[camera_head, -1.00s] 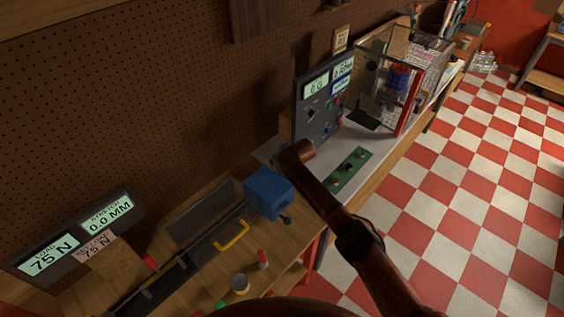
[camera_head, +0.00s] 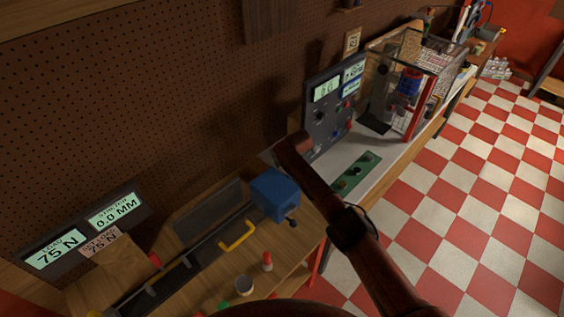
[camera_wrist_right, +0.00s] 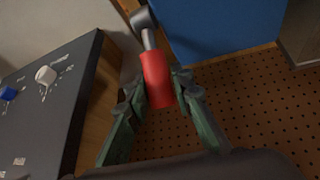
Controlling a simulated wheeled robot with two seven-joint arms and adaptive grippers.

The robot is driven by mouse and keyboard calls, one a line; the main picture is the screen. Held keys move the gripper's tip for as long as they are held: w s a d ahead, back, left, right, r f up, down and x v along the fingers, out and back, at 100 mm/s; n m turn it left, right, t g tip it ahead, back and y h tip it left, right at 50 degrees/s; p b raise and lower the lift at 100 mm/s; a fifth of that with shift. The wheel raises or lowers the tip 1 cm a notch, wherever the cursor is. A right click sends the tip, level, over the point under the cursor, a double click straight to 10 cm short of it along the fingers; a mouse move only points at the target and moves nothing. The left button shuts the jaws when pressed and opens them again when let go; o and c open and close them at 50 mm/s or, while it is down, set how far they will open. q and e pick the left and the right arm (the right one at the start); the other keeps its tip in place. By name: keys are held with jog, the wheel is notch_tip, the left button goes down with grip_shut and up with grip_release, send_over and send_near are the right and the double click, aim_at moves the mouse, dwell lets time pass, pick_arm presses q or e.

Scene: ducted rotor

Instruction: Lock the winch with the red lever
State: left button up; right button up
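The winch is a blue box (camera_head: 274,193) on the wooden bench, with a dark knob at its front; its blue side also fills the top of the right wrist view (camera_wrist_right: 222,28). The red lever (camera_wrist_right: 158,80) shows in the right wrist view as a red grip on a grey shaft. My right gripper (camera_wrist_right: 155,88) has its green fingers apart, one on each side of the red grip. A small gap shows at the left finger; the right finger is very close or touching. In the head view my right arm hides this gripper and the lever. My left gripper is not in view.
A yellow handle (camera_head: 237,236) stands by the rail left of the winch. A dark control panel (camera_head: 334,105) and clear cage (camera_head: 405,85) stand at right. The load display (camera_head: 55,249) reads 75 N.

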jog(key=o, duration=0.3)
jog(key=shift+f, duration=0.1)
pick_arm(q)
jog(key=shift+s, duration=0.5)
pick_arm(e)
jog(key=shift+o, duration=0.3)
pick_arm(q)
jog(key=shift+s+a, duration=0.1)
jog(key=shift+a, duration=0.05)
pick_arm(e)
jog(key=shift+r, duration=0.2)
jog(key=shift+s+r, duration=0.15)
jog(key=shift+r, duration=0.05)
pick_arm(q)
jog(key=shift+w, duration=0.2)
pick_arm(e)
jog(key=v, duration=1.1)
jog(key=shift+d+r, duration=0.15)
